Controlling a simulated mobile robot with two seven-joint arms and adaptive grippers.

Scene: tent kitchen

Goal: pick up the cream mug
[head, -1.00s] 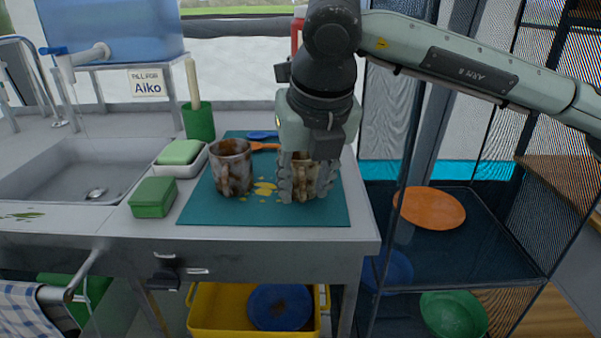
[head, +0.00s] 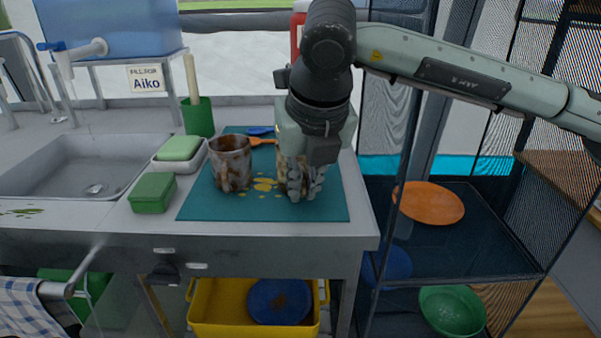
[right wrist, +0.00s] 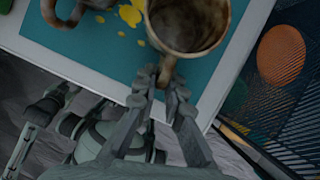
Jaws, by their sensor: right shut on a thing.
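The cream mug (right wrist: 190,24), stained brown inside, stands on the teal mat (head: 210,208). In the head view my right gripper (head: 304,190) hides most of it. In the right wrist view my right gripper (right wrist: 166,88) is shut on the mug's handle, with a finger on each side. I see no gap between the mug and the mat. A second mug (head: 231,163), stained grey and brown, stands to its left on the mat, apart from it. My left gripper is not in view.
Yellow spots mark the mat, and an orange utensil (head: 262,141) lies behind the mugs. A green sponge (head: 180,148) in a white dish, a green box (head: 153,192) and a sink (head: 75,165) are to the left. A mesh rack with an orange plate (head: 428,202) stands right.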

